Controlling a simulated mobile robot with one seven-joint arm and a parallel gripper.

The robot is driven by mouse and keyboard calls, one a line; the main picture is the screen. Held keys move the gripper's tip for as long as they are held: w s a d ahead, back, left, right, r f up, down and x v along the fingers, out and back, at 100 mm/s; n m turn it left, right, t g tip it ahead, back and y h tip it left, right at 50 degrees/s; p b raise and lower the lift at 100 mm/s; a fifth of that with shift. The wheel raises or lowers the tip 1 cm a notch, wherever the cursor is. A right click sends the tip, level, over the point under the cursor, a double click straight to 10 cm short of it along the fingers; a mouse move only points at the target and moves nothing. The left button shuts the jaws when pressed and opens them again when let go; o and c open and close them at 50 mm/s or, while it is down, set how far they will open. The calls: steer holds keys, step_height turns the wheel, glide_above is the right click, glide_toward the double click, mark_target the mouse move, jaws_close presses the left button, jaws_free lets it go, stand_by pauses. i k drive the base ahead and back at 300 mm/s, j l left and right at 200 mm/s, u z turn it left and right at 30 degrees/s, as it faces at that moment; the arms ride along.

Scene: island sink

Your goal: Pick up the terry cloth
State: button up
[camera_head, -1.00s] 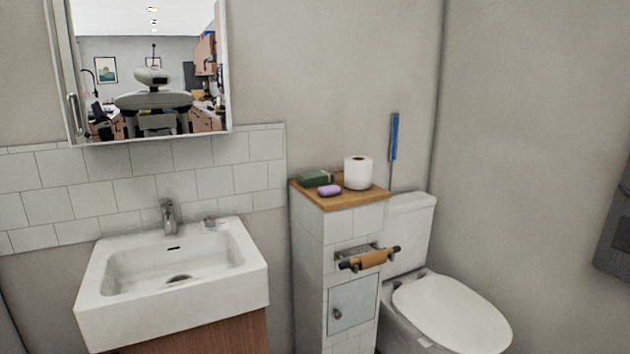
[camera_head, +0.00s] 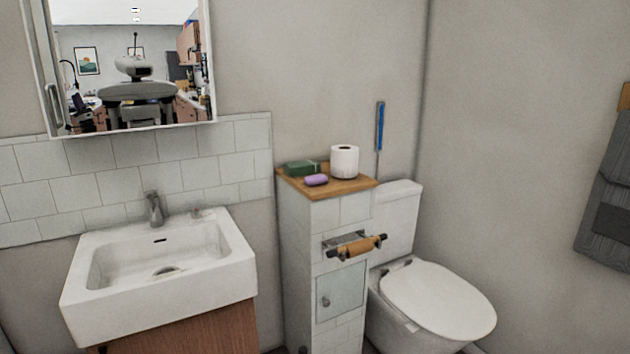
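A dark grey cloth (camera_head: 608,215) hangs on the right wall at the right edge of the view, partly cut off by the frame. It looks like a towel, and I cannot tell for sure that it is the terry cloth. A small part of a wooden holder (camera_head: 624,97) shows above it. My gripper is not in view.
A white sink (camera_head: 240,268) stands at left under a mirror cabinet (camera_head: 130,129). A tiled pillar with a wooden top (camera_head: 345,189) holds a toilet roll (camera_head: 344,161), a purple soap (camera_head: 316,180) and a green item (camera_head: 300,168). A toilet (camera_head: 440,297) stands right of it.

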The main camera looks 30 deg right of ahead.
mark_target(301, 168)
steer(key=i+l, duration=0.15)
steer(key=l, duration=0.2)
steer(key=i+l+u, duration=0.1)
steer(key=l, duration=0.25)
steer(key=i+l, duration=0.2)
steer(key=l, duration=0.2)
steer(key=i+l+u, duration=0.1)
steer(key=l, duration=0.25)
steer(key=i+l, duration=0.15)
steer(key=l, duration=0.25)
